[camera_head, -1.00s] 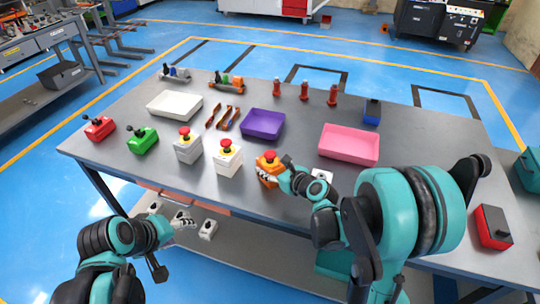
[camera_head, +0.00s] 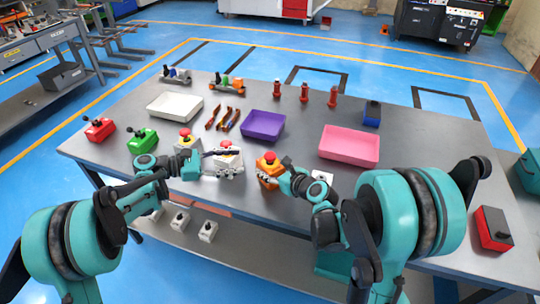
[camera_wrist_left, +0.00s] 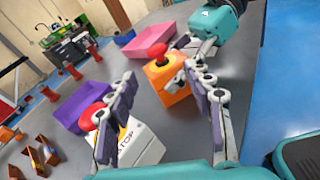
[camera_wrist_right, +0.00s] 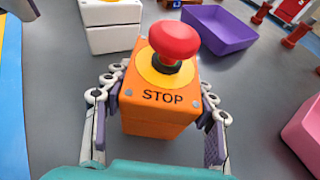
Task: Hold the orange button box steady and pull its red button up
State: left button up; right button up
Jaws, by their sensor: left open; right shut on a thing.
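The orange button box (camera_head: 268,171) stands on the grey table near its front edge, with a red mushroom button (camera_head: 269,156) on top. In the right wrist view the box (camera_wrist_right: 158,125) is marked STOP below its red button (camera_wrist_right: 174,41). My right gripper (camera_wrist_right: 158,110) is shut on the box, one finger on each side. My left gripper (camera_wrist_left: 165,105) is open in the left wrist view, with the orange box (camera_wrist_left: 167,82) and red button (camera_wrist_left: 157,50) ahead of it. In the head view my left gripper (camera_head: 222,163) is in front of the nearer white button box.
The white button box (camera_wrist_left: 140,143) is close by the left gripper's left finger. Another white button box (camera_head: 187,150) stands further left. A purple tray (camera_head: 263,125) and pink tray (camera_head: 349,146) lie behind the orange box.

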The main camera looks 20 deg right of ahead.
aim_at(270, 154)
pick_arm(q)
jog(key=shift+n+g+h, duration=0.6)
jog(key=shift+h, duration=0.3)
jog(key=d, duration=0.4)
jog(key=d+f, duration=0.1)
jog(key=d, duration=0.3)
jog(key=w+d, duration=0.1)
jog(key=d, duration=0.3)
jog(key=shift+d+f, duration=0.1)
jog(key=shift+f, duration=0.1)
